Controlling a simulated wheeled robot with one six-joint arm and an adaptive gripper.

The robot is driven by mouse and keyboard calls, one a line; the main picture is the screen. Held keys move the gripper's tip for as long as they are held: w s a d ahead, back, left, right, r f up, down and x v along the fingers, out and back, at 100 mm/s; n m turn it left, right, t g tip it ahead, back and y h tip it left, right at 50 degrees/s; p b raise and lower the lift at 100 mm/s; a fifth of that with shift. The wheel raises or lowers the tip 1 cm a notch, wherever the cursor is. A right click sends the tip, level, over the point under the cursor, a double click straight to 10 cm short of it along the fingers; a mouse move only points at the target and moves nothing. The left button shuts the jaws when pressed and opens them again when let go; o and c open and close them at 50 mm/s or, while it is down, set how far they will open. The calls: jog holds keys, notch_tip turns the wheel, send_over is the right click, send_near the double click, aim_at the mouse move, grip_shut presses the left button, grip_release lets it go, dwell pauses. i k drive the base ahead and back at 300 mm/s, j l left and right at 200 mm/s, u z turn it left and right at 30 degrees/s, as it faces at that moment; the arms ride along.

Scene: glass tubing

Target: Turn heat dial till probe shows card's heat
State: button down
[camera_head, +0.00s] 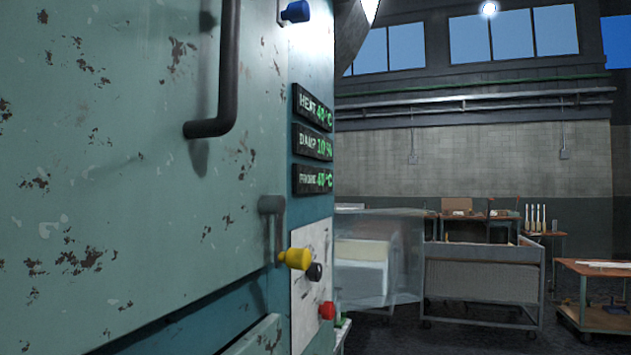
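A readout panel marked HEAT (314,107) is on the narrow side face of a worn green cabinet. It shows green digits in °C, seen at a steep angle; I read about 48 but cannot be sure. Below the damp readout is the probe readout (313,180), with similar digits, also hard to read. A yellow knob (296,259), a small black knob (315,272) and a red knob (327,310) sit on or by a pale plate (306,300) lower down. I cannot tell which is the heat dial. No card is legible. My gripper is not in view.
The green cabinet door (110,150) with a dark bar handle (228,70) fills the left. A blue knob (295,11) is at the top. A damp readout (313,143) sits between the others. A wheeled cart (484,275) and low table (600,268) stand at the right; dark floor shows between them.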

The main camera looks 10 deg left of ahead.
aim_at(314, 273)
jog(key=i+l+u, duration=0.2)
jog(key=i+l, duration=0.15)
jog(key=l, duration=0.25)
jog(key=i+l, duration=0.2)
jog(key=l, duration=0.15)
jog(key=i+l+u, duration=0.15)
jog(key=l, duration=0.15)
jog(key=i+l+u, duration=0.1)
jog(key=l, duration=0.25)
jog(key=u, duration=1.2)
jog(key=i+l, duration=0.05)
